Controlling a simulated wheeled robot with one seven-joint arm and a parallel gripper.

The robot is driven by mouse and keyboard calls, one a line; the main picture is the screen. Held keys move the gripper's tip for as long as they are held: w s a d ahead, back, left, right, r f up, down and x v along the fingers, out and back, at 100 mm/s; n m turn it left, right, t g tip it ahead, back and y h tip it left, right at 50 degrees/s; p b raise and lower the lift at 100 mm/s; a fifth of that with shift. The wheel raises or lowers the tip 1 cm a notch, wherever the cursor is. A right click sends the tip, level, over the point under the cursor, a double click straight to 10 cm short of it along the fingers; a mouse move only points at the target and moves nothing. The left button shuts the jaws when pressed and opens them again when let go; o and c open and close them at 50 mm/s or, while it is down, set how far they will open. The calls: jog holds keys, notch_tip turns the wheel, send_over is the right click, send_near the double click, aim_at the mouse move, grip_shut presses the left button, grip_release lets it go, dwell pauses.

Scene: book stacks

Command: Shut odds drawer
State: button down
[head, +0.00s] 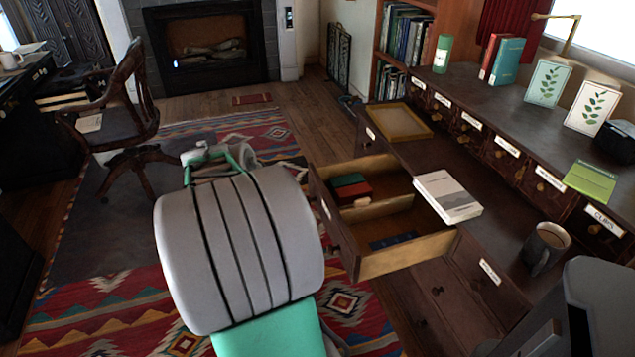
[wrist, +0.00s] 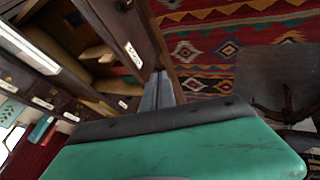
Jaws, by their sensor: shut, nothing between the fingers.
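One desk drawer (head: 335,217) stands pulled out in the head view, with a small label on its front that I cannot read. Inside are a red and green box (head: 350,188) and a dark blue item (head: 393,240), with a wooden divider between compartments. In the wrist view the drawer's dark front (wrist: 112,22) and its label show at the upper left. My gripper (wrist: 160,90) is shut and empty there, with its fingers close beside the drawer front's end; I cannot tell whether they touch. In the head view my arm hides the fingers.
A white book (head: 447,196) lies on the desk edge beside the open drawer. A mug (head: 545,247), a wooden tray (head: 398,122) and a green card (head: 590,182) are on the desk. A wooden chair (head: 125,100) stands left. The patterned rug (head: 120,310) is open floor.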

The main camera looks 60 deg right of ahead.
jog(key=s+d, duration=0.2)
jog(key=b, duration=0.2)
send_near(325, 204)
notch_tip(325, 204, down, 4)
jog(key=w, duration=0.3)
jog(key=shift+s+d+r+b, duration=0.1)
jog(key=shift+s+d+b, duration=0.1)
jog(key=shift+s+d, duration=0.5)
jog(key=shift+s+d+b, duration=0.2)
jog(key=shift+s+d, duration=0.25)
jog(key=shift+s, duration=0.4)
